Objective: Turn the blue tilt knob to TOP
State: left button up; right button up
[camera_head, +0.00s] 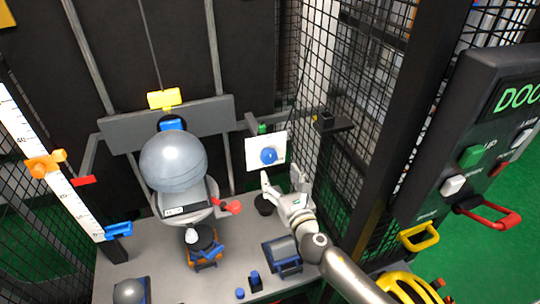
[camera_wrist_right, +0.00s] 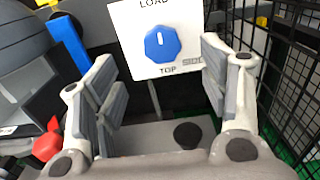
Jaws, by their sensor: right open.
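The blue tilt knob (camera_head: 268,156) sits on a white panel (camera_head: 252,150) right of the large grey sphere. In the right wrist view the knob (camera_wrist_right: 162,45) is faceted, and its white mark points up toward the word LOAD. TOP is printed below the knob and SIDE at its lower right on the panel (camera_wrist_right: 128,25). My right gripper (camera_head: 284,182) is open and empty, just below the panel in the head view. In the right wrist view its fingers (camera_wrist_right: 160,72) spread either side of the knob, apart from it. My left gripper is not in view.
The grey sphere (camera_head: 173,160) rests above a scale-like stand beside a red knob (camera_head: 233,207). A mesh fence (camera_head: 345,140) stands close on the right.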

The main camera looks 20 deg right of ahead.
aim_at(270, 158)
jog(key=w, duration=0.9)
jog(key=shift+a, duration=0.1)
jog(key=shift+f, duration=0.1)
jog(key=c, duration=1)
